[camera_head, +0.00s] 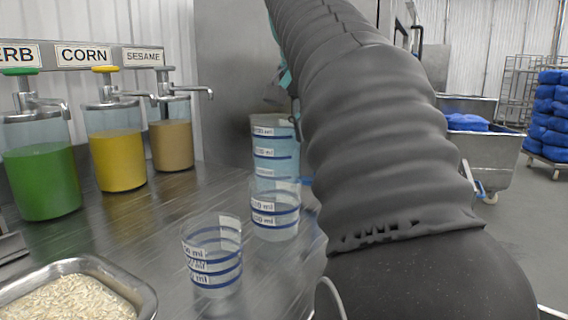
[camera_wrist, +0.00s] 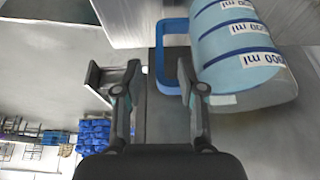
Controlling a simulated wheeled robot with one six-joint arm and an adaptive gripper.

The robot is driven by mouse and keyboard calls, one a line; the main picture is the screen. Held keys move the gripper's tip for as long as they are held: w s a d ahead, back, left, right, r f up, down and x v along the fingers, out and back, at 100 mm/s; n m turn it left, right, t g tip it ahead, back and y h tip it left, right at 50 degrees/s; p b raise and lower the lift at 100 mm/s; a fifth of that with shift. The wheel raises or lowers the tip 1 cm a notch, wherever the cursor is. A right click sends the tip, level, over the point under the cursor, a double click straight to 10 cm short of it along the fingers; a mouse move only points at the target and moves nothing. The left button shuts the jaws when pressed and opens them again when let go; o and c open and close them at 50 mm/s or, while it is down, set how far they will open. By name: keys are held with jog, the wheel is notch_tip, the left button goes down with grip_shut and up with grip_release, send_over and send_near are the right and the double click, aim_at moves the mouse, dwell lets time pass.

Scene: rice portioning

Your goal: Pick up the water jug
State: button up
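The water jug (camera_head: 275,145) is a clear, blue-tinted cylinder with white ml labels and blue bands. It stands on the steel table, partly hidden by a clear cup in front and my arm. In the wrist view the jug (camera_wrist: 245,60) fills the upper right, with its blue loop handle (camera_wrist: 168,28) facing my gripper. My gripper (camera_wrist: 160,75) is open, one finger on each side of the handle's lower part in the picture. I cannot tell whether either finger touches it. In the head view my gripper is mostly hidden behind my arm.
A clear banded cup (camera_head: 273,212) stands in front of the jug, another cup (camera_head: 212,258) nearer. A steel tray (camera_head: 148,292) of rice is front left. Green, yellow (camera_head: 117,160) and tan dispensers line the back left. A steel cart (camera_head: 490,150) stands right.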

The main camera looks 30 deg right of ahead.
aim_at(287, 156)
jog(key=shift+b+x, duration=0.7)
jog(key=shift+x, duration=2.5)
jog(key=shift+s, duration=0.1)
grip_shut()
jog(key=shift+r, duration=0.1)
